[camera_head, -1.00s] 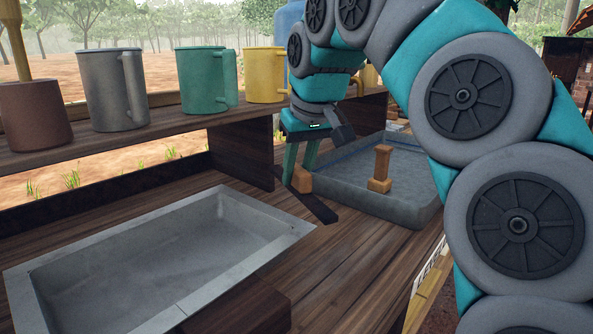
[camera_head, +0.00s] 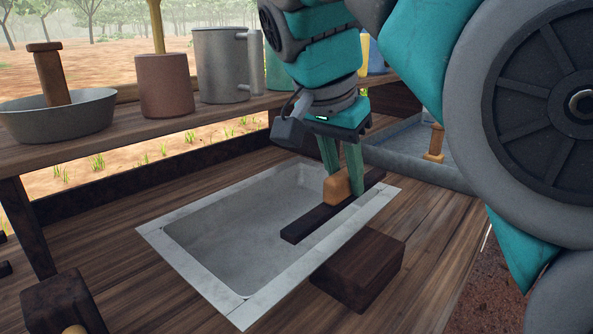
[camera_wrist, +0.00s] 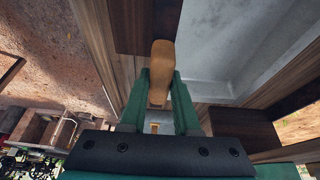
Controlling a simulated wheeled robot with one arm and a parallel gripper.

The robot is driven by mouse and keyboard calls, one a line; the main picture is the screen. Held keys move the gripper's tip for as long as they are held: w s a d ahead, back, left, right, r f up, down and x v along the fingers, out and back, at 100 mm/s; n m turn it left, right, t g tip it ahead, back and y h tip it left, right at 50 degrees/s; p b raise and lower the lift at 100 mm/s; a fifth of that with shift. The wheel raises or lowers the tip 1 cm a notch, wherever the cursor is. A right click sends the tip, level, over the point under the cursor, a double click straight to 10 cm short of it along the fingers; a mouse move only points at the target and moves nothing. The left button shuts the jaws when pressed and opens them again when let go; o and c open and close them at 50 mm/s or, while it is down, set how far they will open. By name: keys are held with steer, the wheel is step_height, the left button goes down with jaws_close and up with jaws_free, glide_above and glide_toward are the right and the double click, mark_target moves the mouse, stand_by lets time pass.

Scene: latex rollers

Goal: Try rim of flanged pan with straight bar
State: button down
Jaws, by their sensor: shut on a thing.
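The flanged pan (camera_head: 192,270) is a grey rectangular tray with a flat, wide rim, on the wooden bench. My gripper (camera_head: 342,187) is shut on the tan handle of the straight bar (camera_head: 306,224), a dark, narrow strip. The bar is over the pan's right part, slanting from the basin towards the far right rim; I cannot tell if it touches the rim. In the wrist view the tan handle (camera_wrist: 160,72) sits between my green fingers, and the pan (camera_wrist: 222,45) is at upper right. The fingers hide part of the bar and rim.
A brown block (camera_head: 358,268) is at the pan's near right edge. A second grey tray (camera_head: 405,150) with a tan-handled thing (camera_head: 435,142) stands behind at right. Mugs, a brown pot (camera_head: 165,85) and a bowl (camera_head: 60,118) stand on the raised shelf (camera_head: 110,145).

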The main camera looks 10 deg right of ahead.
mark_target(343, 207)
stand_by(0.3)
steer(key=shift+f+b, duration=2.3)
steer(key=shift+f, duration=0.3)
steer(key=shift+f, duration=0.1)
steer(key=shift+f+b, duration=0.35)
steer(key=shift+b, duration=0.05)
steer(key=c, duration=0.6)
jaws_free()
steer(key=shift+r, duration=0.1)
steer(key=shift+o, duration=0.2)
